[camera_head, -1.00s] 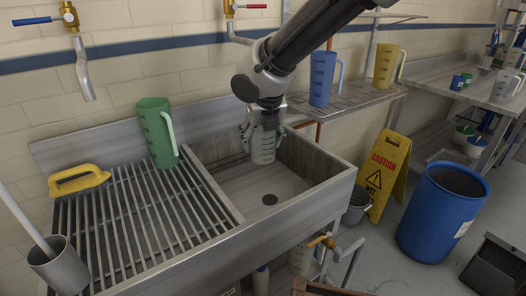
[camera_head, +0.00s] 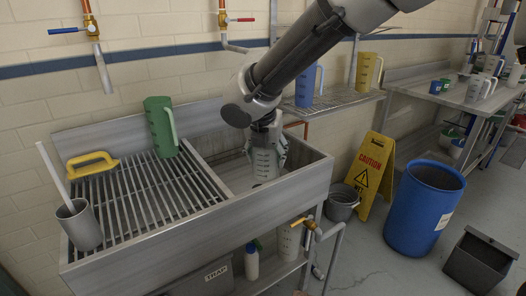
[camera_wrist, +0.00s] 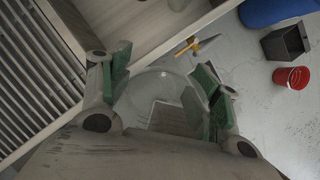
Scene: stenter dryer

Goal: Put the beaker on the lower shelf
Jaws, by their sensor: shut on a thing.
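The beaker (camera_head: 264,165), pale and translucent with dark graduation marks, is upright in my gripper (camera_head: 266,148), over the sink basin close to its front rim in the head view. The gripper is shut on it from above. In the wrist view the beaker's clear round rim (camera_wrist: 152,84) lies between the green-padded fingers. A wire shelf (camera_head: 340,98) right of the sink bears a blue jug (camera_head: 308,84) and a yellow jug. Another shelf (camera_head: 283,272) lies under the sink, with a bottle and a pale jug (camera_head: 288,243) on it. I cannot tell which shelf is meant.
A grey bucket (camera_head: 342,203), caution sign (camera_head: 370,170) and blue barrel (camera_head: 424,210) stand right.

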